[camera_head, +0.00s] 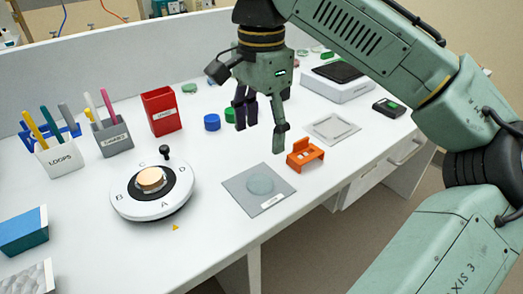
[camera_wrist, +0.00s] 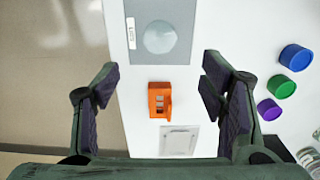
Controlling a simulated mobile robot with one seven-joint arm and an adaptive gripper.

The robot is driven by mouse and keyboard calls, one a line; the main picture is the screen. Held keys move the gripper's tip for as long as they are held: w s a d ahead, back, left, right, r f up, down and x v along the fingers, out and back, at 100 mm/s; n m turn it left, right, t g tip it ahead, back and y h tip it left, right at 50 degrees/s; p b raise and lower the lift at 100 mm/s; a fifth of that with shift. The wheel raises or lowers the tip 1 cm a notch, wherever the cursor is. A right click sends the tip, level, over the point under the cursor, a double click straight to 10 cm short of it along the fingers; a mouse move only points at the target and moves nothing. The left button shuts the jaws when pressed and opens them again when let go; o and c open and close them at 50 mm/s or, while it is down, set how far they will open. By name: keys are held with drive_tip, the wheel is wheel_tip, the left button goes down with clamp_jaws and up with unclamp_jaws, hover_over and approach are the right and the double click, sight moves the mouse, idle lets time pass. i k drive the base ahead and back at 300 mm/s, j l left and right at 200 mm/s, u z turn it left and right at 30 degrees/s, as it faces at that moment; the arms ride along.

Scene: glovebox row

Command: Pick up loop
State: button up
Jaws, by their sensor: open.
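A white cup labelled LOOPS (camera_head: 60,156) stands at the left of the bench in the head view. My gripper (camera_head: 260,135) hangs fingers-down over the bench, well to the right of this cup. It is open and empty. In the wrist view my gripper (camera_wrist: 158,80) shows its fingers wide apart, with an orange holder (camera_wrist: 158,87) below between them. No loop shows in the wrist view.
A grey cup of sticks (camera_head: 112,137), a red box (camera_head: 162,113) and a lettered turntable (camera_head: 145,207) stand near the loops cup. A grey mat (camera_head: 240,192) bears a clear dish (camera_head: 261,184). Blue, green and purple caps lie behind my gripper. A white balance (camera_head: 338,90) stands far right.

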sight(25, 114)
drive_tip(key=k, duration=1)
